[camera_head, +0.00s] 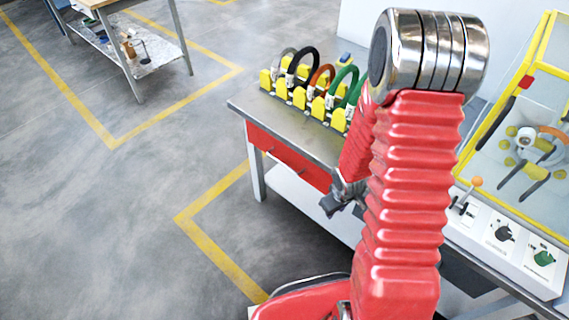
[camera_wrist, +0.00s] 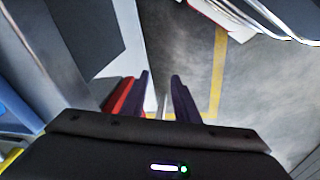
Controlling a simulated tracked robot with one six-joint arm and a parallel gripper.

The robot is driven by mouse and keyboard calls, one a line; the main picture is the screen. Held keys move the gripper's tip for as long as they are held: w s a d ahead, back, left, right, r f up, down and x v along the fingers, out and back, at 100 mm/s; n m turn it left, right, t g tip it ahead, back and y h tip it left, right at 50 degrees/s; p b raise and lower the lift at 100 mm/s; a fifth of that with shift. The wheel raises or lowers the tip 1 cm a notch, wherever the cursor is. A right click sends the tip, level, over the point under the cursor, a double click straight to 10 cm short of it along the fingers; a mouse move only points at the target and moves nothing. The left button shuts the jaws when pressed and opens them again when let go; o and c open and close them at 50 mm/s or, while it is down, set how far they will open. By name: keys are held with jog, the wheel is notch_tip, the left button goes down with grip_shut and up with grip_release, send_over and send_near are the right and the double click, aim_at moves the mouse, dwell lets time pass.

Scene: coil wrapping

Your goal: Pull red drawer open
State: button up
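The red drawer (camera_head: 285,152) is in the front of a grey-topped workbench (camera_head: 252,107), and it looks closed. Its right part is hidden behind my arm. My gripper (camera_head: 333,204) is dark and sits near the right end of the drawer, just below the bench top in the picture. In the wrist view the two dark fingers of my gripper (camera_wrist: 163,97) stand apart. A red strip, likely the drawer (camera_wrist: 122,97), shows just left of the left finger. A thin pale shape shows between the fingers; I cannot tell what it is, or whether anything touches.
Several coloured coils in yellow holders (camera_head: 312,88) stand on the bench. A yellow-framed machine (camera_head: 525,140) is at the right. Another table (camera_head: 128,55) stands at the back left. The floor with yellow lines (camera_head: 215,240) left of the bench is clear.

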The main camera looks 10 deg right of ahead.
notch_tip(320, 180, down, 8)
jog(key=w+a+n+t+y, duration=0.1)
jog(key=w+n+t, duration=0.1)
jog(key=n, duration=0.1)
jog(key=n+t+y, duration=0.4)
jog(key=n+t, duration=0.4)
jog(key=t, duration=0.3)
send_near(285, 166)
jog(key=s, duration=0.2)
jog(key=shift+d+r, duration=0.35)
jog(key=shift+d, duration=0.15)
jog(key=shift+w, duration=0.1)
jog(key=x, duration=1.3)
jog(key=shift+w+a+f, duration=0.25)
jog(key=shift+w+a, duration=0.05)
jog(key=shift+c, duration=0.5)
